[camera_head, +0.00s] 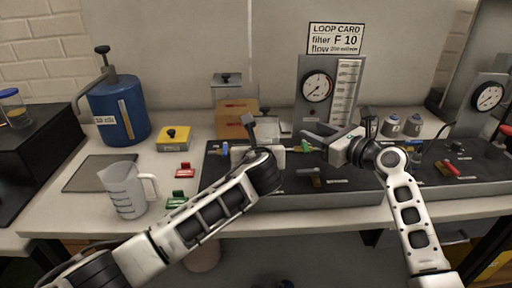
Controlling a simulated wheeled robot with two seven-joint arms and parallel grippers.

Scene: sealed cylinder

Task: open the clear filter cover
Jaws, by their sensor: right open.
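A pale, see-through-looking cover (283,129) shows behind my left gripper on the grey bench unit (300,203). It is partly hidden, and I cannot tell for sure that it is the filter cover or whether it is shut. My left gripper (238,140) is over the left part of the unit, in front of that cover; its jaw gap is not clear. My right gripper (336,128) is open and empty to the right of the cover, over the back of the unit, below the gauge panel (312,113). Green-tipped fittings (304,147) lie between the grippers.
Two grey bottles (391,125) and a second gauge (488,96) are right. A loop card (336,39) hangs behind.

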